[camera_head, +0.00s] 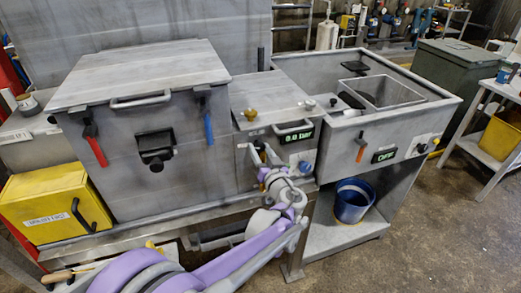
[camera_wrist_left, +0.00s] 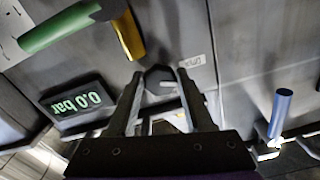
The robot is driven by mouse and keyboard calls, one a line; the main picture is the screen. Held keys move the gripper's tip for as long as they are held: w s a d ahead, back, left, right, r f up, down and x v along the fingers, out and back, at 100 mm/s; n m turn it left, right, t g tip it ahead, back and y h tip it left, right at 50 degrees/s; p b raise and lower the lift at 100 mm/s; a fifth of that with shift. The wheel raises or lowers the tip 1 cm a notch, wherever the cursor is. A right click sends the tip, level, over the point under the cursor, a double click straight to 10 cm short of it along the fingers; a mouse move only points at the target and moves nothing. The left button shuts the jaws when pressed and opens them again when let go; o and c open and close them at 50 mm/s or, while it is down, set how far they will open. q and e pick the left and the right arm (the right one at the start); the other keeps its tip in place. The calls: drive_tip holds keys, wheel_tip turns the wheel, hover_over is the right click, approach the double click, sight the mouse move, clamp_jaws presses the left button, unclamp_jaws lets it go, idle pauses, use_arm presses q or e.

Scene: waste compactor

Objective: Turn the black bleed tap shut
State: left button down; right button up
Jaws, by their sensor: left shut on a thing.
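The black bleed tap (camera_wrist_left: 158,78) shows in the left wrist view as a small dark knob on the grey front panel, between my fingertips. My left gripper (camera_wrist_left: 158,88) is shut on it, one finger on each side. In the head view my left gripper (camera_head: 262,155) reaches the panel below and left of the green pressure display (camera_head: 294,137). There the gripper hides the tap. The display reads 0.0 bar and also shows upside down in the left wrist view (camera_wrist_left: 76,101). My right gripper is not in view.
A blue-handled lever (camera_head: 208,127) hangs to the left of my gripper, a red one (camera_head: 95,145) further left. Green (camera_wrist_left: 60,27) and yellow (camera_wrist_left: 128,35) handles stick out near the fingers in the wrist view. A blue bucket (camera_head: 353,200) stands on the lower shelf.

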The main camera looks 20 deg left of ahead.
use_arm(q)
drive_tip(key=m, duration=0.3)
drive_tip(key=shift+m, duration=0.4)
drive_tip(key=m, duration=0.3)
drive_tip(key=shift+m, duration=0.3)
drive_tip(key=m, duration=0.6)
drive_tip(key=shift+s, duration=0.1)
drive_tip(key=shift+m, duration=0.4)
drive_tip(key=shift+c, duration=1.7)
unclamp_jaws()
drive_tip(key=shift+r, duration=0.1)
drive_tip(key=v, duration=1)
drive_tip(key=shift+s+d, duration=0.2)
drive_tip(key=shift+s, duration=0.15)
